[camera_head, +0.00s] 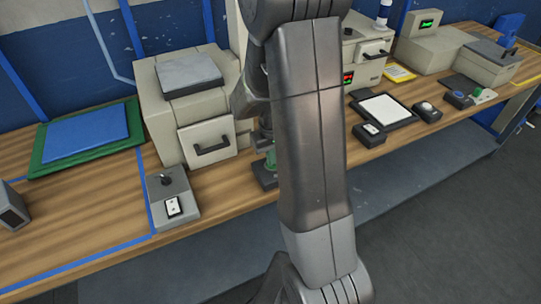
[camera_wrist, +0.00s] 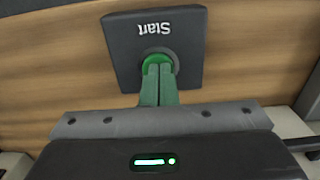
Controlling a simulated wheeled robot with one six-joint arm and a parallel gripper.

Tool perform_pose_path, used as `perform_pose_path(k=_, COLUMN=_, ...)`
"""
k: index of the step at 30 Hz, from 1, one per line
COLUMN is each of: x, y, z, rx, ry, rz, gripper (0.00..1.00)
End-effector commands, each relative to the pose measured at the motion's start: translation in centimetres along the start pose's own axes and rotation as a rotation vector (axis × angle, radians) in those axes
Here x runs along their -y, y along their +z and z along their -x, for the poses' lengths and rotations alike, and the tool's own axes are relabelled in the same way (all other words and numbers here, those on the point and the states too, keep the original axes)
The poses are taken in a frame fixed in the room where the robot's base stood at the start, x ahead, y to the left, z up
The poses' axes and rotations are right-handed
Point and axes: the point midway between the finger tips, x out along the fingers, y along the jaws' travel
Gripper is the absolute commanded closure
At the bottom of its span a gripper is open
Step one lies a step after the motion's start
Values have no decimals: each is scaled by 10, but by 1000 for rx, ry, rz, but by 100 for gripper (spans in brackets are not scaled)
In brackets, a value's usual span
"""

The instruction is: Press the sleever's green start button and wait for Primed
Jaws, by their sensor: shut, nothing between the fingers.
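The start button box (camera_wrist: 190,25) is a dark square block lettered "Start", upside down in the wrist view, with a round green button (camera_wrist: 153,60) on it. My gripper (camera_wrist: 159,68) has its green fingers shut together, with the tips over the near part of the button. They look to be at or touching it; I cannot tell whether it is pressed down. In the head view, my arm hides most of this area, and only part of the dark box (camera_head: 262,180) shows. A beige machine with a red-lit display (camera_head: 348,78) stands behind my arm; its text is unreadable.
A beige machine with a front handle (camera_head: 211,148) stands left of my arm. A grey switch box (camera_head: 172,207) is at the bench's front edge. A green-and-blue mat (camera_head: 85,138) lies far left. A dark-framed white tray (camera_head: 385,110) and small button boxes (camera_head: 426,112) are right.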

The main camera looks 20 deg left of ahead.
Motion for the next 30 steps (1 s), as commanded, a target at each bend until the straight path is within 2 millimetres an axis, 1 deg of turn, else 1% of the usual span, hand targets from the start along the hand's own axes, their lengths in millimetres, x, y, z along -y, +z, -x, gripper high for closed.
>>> perform_pose_path(k=1, x=-2, y=0, z=16, rx=-3, ry=1, rz=-2, gripper=100)
perform_pose_path(k=3, x=-5, y=-1, z=30, rx=-10, ry=2, rz=-2, gripper=100)
perform_pose_path(k=7, x=-6, y=-3, z=50, rx=-20, ry=4, rz=-1, gripper=100)
perform_pose_path(k=15, x=-6, y=-4, z=105, rx=-21, ry=5, rz=0, gripper=100)
perform_pose_path(k=18, x=-6, y=-4, z=119, rx=-20, ry=5, rz=0, gripper=100)
perform_pose_path(k=22, x=-6, y=-4, z=129, rx=-19, ry=5, rz=0, gripper=100)
perform_pose_path(k=30, x=-6, y=-3, z=132, rx=-17, ry=5, rz=0, gripper=100)
